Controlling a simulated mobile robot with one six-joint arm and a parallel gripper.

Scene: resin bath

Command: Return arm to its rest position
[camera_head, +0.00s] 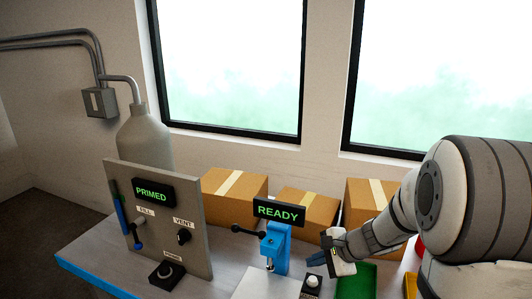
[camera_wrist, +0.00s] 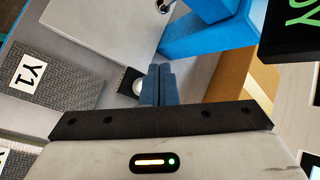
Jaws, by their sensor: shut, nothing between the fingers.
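My arm comes in from the right in the head camera view. My gripper (camera_head: 317,258) is over the bench, to the right of the blue press-like stand (camera_head: 276,247) and just above a small black box with a white round button (camera_head: 312,282). In the wrist view my gripper (camera_wrist: 158,68) has its two blue fingers together with nothing between them. The white button (camera_wrist: 137,86) shows just left of the fingertips there; contact with it cannot be told.
A READY display (camera_head: 279,211) tops the blue stand. A grey panel (camera_head: 165,222) with a PRIMED display, levers and knobs stands left. Cardboard boxes (camera_head: 234,191) line the wall. A green tray (camera_head: 356,282) lies right of the button. A Y1-labelled plate (camera_wrist: 50,75) lies nearby.

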